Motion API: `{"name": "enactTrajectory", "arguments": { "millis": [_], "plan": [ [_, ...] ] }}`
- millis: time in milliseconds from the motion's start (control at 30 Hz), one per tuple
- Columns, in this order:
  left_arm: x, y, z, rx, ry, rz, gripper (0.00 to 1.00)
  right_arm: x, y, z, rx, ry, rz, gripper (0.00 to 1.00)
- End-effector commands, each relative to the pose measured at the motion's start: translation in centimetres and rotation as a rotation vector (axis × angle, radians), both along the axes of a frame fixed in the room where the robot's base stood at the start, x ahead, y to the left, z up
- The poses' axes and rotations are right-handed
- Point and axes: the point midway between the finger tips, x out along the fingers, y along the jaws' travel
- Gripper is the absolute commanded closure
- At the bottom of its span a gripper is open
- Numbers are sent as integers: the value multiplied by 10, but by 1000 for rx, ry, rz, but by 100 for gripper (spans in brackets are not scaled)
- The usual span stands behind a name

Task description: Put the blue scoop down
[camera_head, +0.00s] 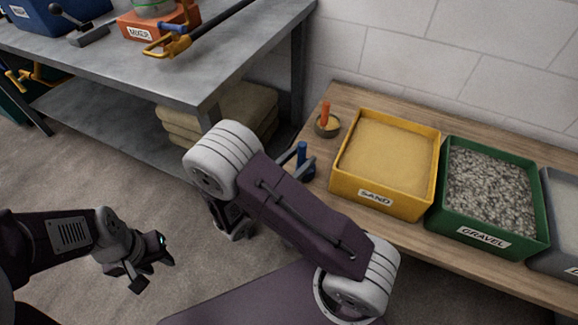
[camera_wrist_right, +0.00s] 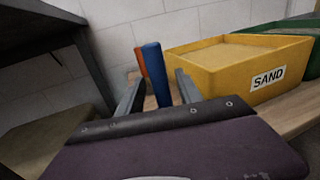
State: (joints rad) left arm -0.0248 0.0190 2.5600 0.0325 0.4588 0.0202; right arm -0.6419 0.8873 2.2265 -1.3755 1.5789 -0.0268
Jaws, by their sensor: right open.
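The blue scoop shows as an upright blue handle (camera_head: 301,151) at the left end of the wooden bench, left of the sand box; its lower part is hidden. In the right wrist view the blue handle (camera_wrist_right: 157,73) stands between the two dark fingers of my right gripper (camera_wrist_right: 158,93), with space on both sides. That gripper is open; in the head view it (camera_head: 300,166) is partly hidden behind my arm. My left gripper (camera_head: 154,272) is at the lower left above the floor, its fingers apart and empty.
An orange-handled scoop (camera_head: 326,122) stands just behind the blue one. The yellow sand box (camera_head: 388,202) and green gravel box (camera_head: 484,241) fill the wooden bench (camera_head: 480,277) to the right. A grey metal table (camera_head: 190,75) stands at upper left.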

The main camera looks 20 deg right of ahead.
Motion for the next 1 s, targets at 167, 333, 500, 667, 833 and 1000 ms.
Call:
{"name": "enactTrajectory", "arguments": {
  "millis": [167,333,500,667,833,1000],
  "plan": [
    [0,0,16,0,0,0,64,-16,37,4,0,0,9,57],
    [0,0,26,0,0,0,64,-34,74,3,0,0,7,57],
    [0,0,30,0,0,0,64,-45,96,1,1,0,2,57],
    [0,0,30,0,0,0,64,-49,101,0,0,1,1,57],
    [0,0,30,0,0,0,64,-70,62,-7,181,9,-218,57],
    [0,0,30,0,0,0,64,-146,30,-40,809,-169,-867,57]
  ]
}}
